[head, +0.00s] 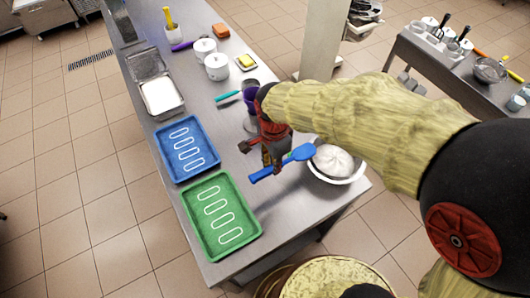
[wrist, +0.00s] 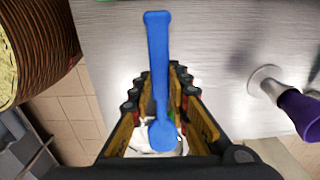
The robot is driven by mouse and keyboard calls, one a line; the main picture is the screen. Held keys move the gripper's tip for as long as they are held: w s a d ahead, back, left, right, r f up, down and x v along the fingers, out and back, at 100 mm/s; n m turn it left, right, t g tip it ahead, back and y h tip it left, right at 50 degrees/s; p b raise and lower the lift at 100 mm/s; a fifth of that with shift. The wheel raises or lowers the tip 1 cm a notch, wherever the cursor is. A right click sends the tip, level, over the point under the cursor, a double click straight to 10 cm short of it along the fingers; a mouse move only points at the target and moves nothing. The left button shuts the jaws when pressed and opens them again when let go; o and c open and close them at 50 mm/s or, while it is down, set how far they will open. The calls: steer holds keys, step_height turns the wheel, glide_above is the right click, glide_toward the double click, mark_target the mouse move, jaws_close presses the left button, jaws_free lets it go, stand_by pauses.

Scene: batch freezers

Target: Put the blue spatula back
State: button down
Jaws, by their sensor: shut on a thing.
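The blue spatula (head: 264,173) is held above the steel table, near its front right part. Its broad end points right, by the rim of a white bowl (head: 358,176) with a white mass inside. My gripper (head: 277,160) is shut around the spatula's middle. In the wrist view the spatula (wrist: 158,45) runs lengthwise between the fingers of my gripper (wrist: 160,90), its narrower end pointing away and its broad end near the palm. The white bowl's content shows below it, partly hidden by the fingers.
A green tray (head: 247,241) and a blue tray (head: 166,143) lie at the left. Behind are a steel pan (head: 148,68), white canisters (head: 217,67), a purple item (head: 250,92) and a teal utensil (head: 228,98). A second table (head: 420,52) stands at the right.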

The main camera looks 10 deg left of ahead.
steer(key=w+a+f+b, duration=0.1)
steer(key=w+a+f, duration=0.3)
steer(key=w, duration=0.3)
glide_above(258, 156)
steer(key=f+b, duration=0.1)
steer(key=f, duration=0.4)
steer(key=shift+s+f, duration=0.2)
steer(key=shift+w+f, duration=0.1)
steer(key=shift+f, duration=0.15)
steer(key=shift+w+f+b, duration=0.1)
steer(key=shift+f+b, duration=0.25)
steer(key=shift+f, duration=1.2)
steer(key=shift+f, duration=0.1)
steer(key=c, duration=1.8)
jaws_free()
steer(key=shift+o, duration=0.6)
